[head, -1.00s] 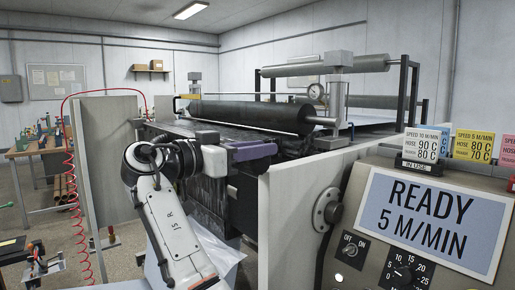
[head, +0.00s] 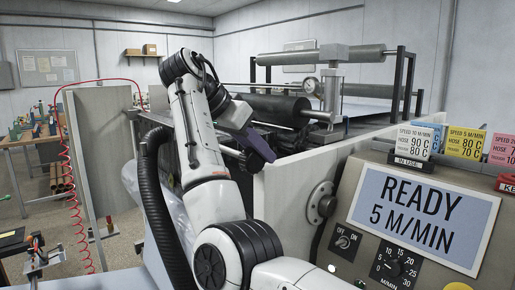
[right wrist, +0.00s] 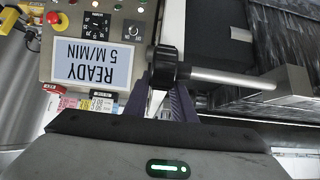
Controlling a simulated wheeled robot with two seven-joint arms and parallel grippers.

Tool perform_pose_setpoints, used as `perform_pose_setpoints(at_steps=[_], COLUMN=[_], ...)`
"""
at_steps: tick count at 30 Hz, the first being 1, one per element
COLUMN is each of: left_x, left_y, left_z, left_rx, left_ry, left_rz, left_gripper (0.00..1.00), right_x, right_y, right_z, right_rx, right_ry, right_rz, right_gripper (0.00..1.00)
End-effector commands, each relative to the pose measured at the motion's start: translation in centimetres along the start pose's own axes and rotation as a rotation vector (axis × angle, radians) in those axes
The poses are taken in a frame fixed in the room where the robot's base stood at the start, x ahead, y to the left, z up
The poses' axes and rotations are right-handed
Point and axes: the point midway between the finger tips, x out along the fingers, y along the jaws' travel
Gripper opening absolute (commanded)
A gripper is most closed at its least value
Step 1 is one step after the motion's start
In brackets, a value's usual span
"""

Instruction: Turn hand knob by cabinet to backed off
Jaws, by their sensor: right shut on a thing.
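The hand knob (right wrist: 163,66) is black and round, on the end of a bright metal shaft (right wrist: 215,77) beside the control cabinet in the right wrist view. My right gripper (right wrist: 170,88) has its purple fingers shut on the knob. In the head view my right gripper (head: 259,146) is tilted down to the right, just left of the pale side panel. There the gripper largely hides the knob, so its turned position cannot be read. My left gripper is in neither current view.
The control cabinet (head: 345,180) with its READY 5 M/MIN screen (head: 423,216) stands at the right. The dark roller (head: 275,108) lies behind my gripper. A red coiled hose (head: 70,185) hangs at the left.

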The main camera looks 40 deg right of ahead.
Motion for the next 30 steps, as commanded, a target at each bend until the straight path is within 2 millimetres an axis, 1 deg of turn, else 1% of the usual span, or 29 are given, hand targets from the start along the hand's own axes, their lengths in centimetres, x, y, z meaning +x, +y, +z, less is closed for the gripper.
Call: perform_pose_setpoints(at_steps=[6,12,27,28,30], left_x=[0.00,-0.01,-0.02,-0.02,-0.02], left_y=[0.01,0.02,0.04,0.04,0.04], left_z=[0.01,0.02,0.06,0.06,0.06], left_rx=[0.000,0.000,0.000,0.000,0.000], left_ry=[0.000,-0.001,-0.001,-0.002,-0.002], left_rz=[0.000,0.000,0.001,0.001,0.001], left_gripper=[0.00,0.00,0.00,0.00,0.00], right_x=[0.27,0.44,0.51,0.51,0.52], right_y=[-0.02,-0.02,-0.01,-0.01,-0.01], right_z=[-0.07,0.00,0.00,-0.01,-0.01], right_rx=[0.001,0.001,0.001,0.001,0.001], right_ry=[-0.115,-0.170,-0.187,-0.187,-0.187], right_rz=[-0.002,-0.002,-0.001,-0.001,-0.001], right_gripper=[0.01,0.01,0.01,0.25,0.37])
